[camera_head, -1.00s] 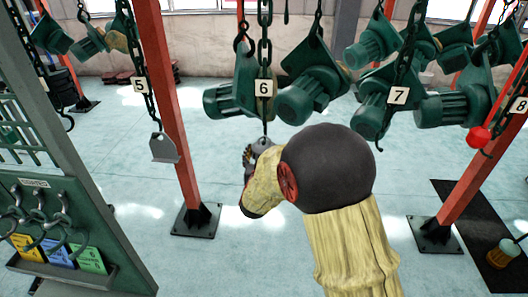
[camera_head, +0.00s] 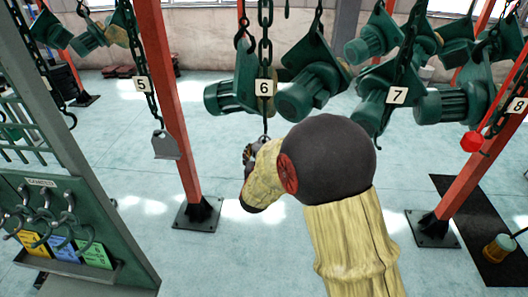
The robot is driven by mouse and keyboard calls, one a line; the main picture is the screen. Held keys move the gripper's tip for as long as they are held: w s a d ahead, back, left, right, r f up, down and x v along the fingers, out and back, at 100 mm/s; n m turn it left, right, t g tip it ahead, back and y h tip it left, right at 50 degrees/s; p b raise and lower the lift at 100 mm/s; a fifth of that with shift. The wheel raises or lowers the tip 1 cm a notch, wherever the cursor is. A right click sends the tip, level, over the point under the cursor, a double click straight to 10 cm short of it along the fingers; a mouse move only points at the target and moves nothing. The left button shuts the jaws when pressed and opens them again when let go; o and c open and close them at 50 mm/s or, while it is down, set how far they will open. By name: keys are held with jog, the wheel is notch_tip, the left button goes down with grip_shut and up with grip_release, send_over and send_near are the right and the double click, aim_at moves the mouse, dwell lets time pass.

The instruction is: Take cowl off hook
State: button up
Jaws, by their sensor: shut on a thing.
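My gripper (camera_head: 250,153) is at the lower end of the chain marked 6, mostly hidden behind my own arm. It is shut on the cowl (camera_head: 261,142), a grey piece of which only a small bit shows above my wrist. The hook at the end of the chain (camera_head: 265,125) meets the cowl there; the contact itself is too small and hidden to make out. A similar grey cowl (camera_head: 165,146) hangs from the chain marked 5, to the left, apart from my gripper.
Green motor units (camera_head: 312,92) hang close above and right of my arm. Red posts (camera_head: 172,110) stand to the left and right. A green rack with shackles (camera_head: 45,215) is at the left. The floor between is clear.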

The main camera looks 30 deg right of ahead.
jog(key=shift+s+a+r+g+y+p, duration=0.15)
jog(key=shift+s+a+r+g+p, duration=0.15)
jog(key=shift+p, duration=0.6)
jog(key=shift+s+a+r+g+y+p, duration=0.15)
jog(key=shift+s+p, duration=0.2)
jog(key=shift+p, duration=0.55)
jog(key=shift+s, duration=0.1)
jog(key=shift+s+a+r, duration=0.35)
jog(key=shift+s, duration=0.1)
jog(key=shift+s, duration=0.1)
jog(key=shift+t+b+v, duration=0.25)
jog(key=shift+b+v, duration=0.25)
jog(key=shift+v, duration=0.4)
jog(key=s+a+f, duration=0.2)
jog(key=s+a, duration=0.4)
jog(key=s, duration=0.3)
jog(key=shift+a, duration=0.1)
dwell(0.6)
